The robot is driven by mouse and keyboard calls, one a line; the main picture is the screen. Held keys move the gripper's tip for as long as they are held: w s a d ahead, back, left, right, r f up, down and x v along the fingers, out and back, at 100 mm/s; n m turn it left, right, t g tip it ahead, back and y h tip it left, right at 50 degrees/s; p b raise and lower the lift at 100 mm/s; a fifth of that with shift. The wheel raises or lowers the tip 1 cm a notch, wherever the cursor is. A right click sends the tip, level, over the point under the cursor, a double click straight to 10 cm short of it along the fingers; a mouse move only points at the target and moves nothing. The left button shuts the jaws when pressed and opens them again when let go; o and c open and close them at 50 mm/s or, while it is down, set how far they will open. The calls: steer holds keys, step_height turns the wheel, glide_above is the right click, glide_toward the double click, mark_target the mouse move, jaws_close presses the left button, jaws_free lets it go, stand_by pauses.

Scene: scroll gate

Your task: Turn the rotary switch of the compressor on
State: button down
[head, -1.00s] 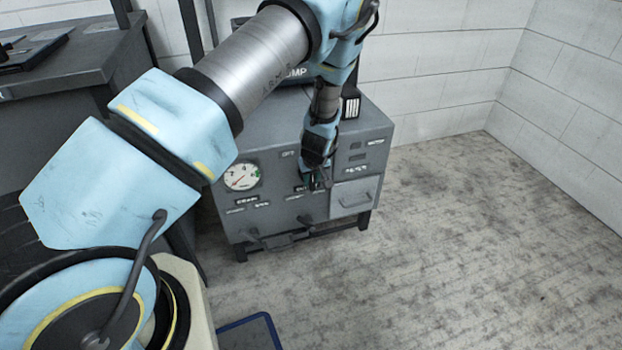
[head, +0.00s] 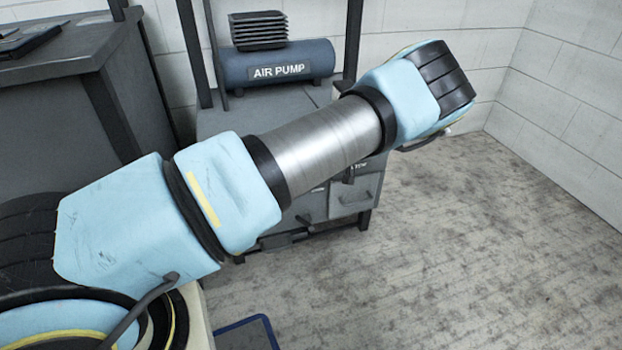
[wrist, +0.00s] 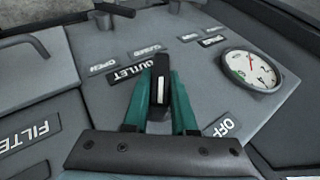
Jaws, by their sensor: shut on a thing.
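The compressor (head: 228,118) is a grey cabinet with a blue tank marked AIR PUMP on top, in the head view. My arm crosses in front and hides most of its front panel and my gripper there. In the wrist view, the rotary switch (wrist: 161,70) is a black knob with a white mark, beside the OUTLET label (wrist: 136,72). My gripper (wrist: 160,88) has its two teal fingers shut on this knob, one on each side. An OFF label (wrist: 222,126) lies to the lower right of the knob. No ON label shows.
A pressure gauge (wrist: 250,69) sits right of the knob in the wrist view. A small valve handle (wrist: 113,10) is at the top left. A dark bench (head: 70,75) stands left of the compressor. The floor to the right is clear.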

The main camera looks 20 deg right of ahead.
stand_by(0.4)
steer(key=c, duration=0.7)
jaws_free()
steer(key=v, duration=1)
steer(key=shift+s+d+r+p, duration=0.15)
steer(key=shift+d+r+p, duration=0.1)
steer(key=shift+p, duration=0.1)
